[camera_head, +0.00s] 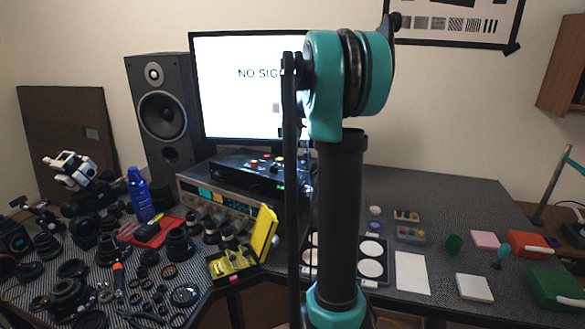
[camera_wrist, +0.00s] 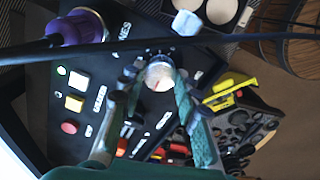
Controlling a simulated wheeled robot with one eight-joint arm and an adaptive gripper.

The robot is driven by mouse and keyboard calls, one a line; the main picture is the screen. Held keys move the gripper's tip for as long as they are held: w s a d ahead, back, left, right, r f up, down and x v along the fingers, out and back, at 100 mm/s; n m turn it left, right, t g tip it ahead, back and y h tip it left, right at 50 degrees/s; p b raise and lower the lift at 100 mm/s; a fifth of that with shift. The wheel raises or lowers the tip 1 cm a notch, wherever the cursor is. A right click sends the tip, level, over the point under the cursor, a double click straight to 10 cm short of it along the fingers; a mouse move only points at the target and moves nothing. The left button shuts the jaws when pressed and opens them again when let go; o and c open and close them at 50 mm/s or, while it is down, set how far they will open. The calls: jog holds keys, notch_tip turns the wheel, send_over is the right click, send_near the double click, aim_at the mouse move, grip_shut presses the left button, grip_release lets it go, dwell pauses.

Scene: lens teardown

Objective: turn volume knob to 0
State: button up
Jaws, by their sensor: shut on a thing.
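The volume knob (camera_wrist: 160,76) shows in the wrist view as a round, pale-topped knob on a black control panel (camera_wrist: 70,85). My gripper (camera_wrist: 157,72) has one finger on either side of the knob and is shut on it. The fingers cover parts of the knob's sides. No pointer or scale is readable, so its setting cannot be told. In the head view the black box (camera_head: 232,174) with coloured buttons sits on a silver unit in front of the monitor. My arm hides the gripper and knob there.
The panel carries a red button (camera_wrist: 69,127), a yellow button (camera_wrist: 74,103) and a white button (camera_wrist: 77,81). A dark cable (camera_wrist: 200,40) crosses the wrist view near the fingers. An open yellow case (camera_head: 262,235) stands in front of the silver unit (camera_head: 190,193). Lens parts crowd the left.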

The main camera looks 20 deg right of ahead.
jog(key=o, duration=1.2)
jog(key=shift+c, duration=0.2)
jog(key=shift+r, duration=0.1)
notch_tip(320, 180, up, 12)
